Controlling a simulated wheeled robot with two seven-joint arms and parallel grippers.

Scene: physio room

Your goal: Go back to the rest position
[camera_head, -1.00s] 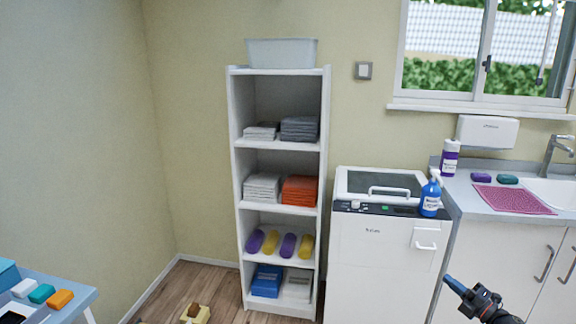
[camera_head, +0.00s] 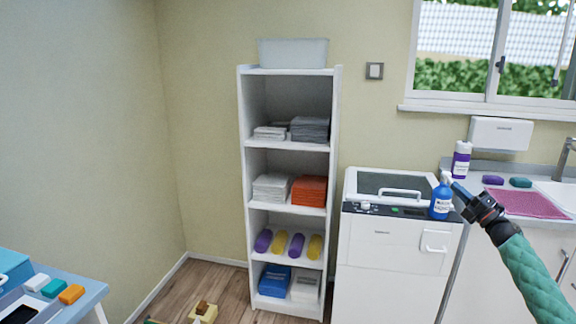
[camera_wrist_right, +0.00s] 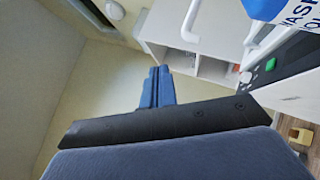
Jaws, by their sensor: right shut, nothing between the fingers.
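My right gripper (camera_head: 457,188) is in the right part of the head view, with its green-sleeved arm reaching in from the lower right. Its blue fingertips are together with nothing between them. In that view the fingertips overlap the edge of the blue spray bottle (camera_head: 441,200) on the white appliance; I cannot tell whether they touch. In the right wrist view the blue fingers (camera_wrist_right: 157,88) are closed together, and part of the blue bottle (camera_wrist_right: 270,8) shows at the top right corner. My left gripper is not in view.
The white appliance (camera_head: 385,255) stands beside a white shelf (camera_head: 244,150) with towels and rolls. To the right is a counter (camera_head: 483,165) with a purple-labelled bottle (camera_head: 461,160) and a pink mat (camera_head: 525,203). A blue table (camera_head: 90,288) is at the lower left.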

